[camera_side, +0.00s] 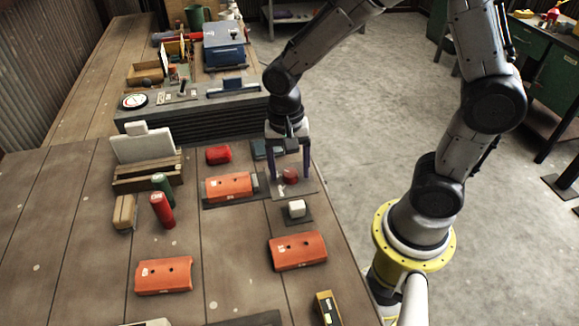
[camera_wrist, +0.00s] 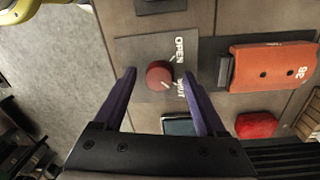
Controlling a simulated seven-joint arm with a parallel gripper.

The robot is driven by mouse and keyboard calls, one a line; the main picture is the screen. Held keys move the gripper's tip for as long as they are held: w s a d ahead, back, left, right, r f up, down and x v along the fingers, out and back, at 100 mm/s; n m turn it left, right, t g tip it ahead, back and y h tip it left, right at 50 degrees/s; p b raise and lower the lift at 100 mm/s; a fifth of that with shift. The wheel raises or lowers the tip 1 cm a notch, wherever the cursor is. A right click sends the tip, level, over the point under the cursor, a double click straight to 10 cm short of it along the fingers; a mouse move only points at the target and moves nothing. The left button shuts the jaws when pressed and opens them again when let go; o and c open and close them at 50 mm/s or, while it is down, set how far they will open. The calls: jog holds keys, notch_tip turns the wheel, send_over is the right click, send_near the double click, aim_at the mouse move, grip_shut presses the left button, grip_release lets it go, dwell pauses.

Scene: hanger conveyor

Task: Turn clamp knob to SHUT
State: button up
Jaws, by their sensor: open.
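The red clamp knob (camera_side: 290,176) sits on a grey plate (camera_side: 308,188) near the right edge of the bench. In the wrist view the round knob (camera_wrist: 159,74) has OPEN lettering at its upper right and SHUT at its lower right. A small pale mark shows on the knob's lower right part; its exact setting is hard to tell. My gripper (camera_side: 291,178) points down over the plate with its purple fingers apart. In the wrist view the fingers of my gripper (camera_wrist: 159,76) stand on either side of the knob, with visible gaps. I cannot tell the fingertips' exact height.
An orange block (camera_side: 229,187) lies left of the knob on a dark base. A red lump (camera_side: 218,155) lies behind it, and a white block (camera_side: 297,208) on a dark plate lies in front of the knob. Another orange block (camera_side: 298,251) is nearer the camera.

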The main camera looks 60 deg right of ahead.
aim_at(286, 173)
notch_tip(286, 173, up, 14)
jog(key=shift+w+a, duration=0.2)
jog(key=shift+w, duration=0.1)
jog(key=shift+f, duration=0.1)
dwell(0.3)
jog(key=s+d+n+t, duration=0.1)
jog(key=s+n+t, duration=0.2)
jog(key=s+n, duration=0.2)
jog(key=s+d+r+n+t, duration=0.1)
jog(key=s+d+n+t, duration=0.1)
jog(key=s+n, duration=0.4)
jog(key=shift+s+d+r+t, duration=0.15)
jog(key=shift+s+d+t, duration=0.1)
jog(key=shift+s+t, duration=0.4)
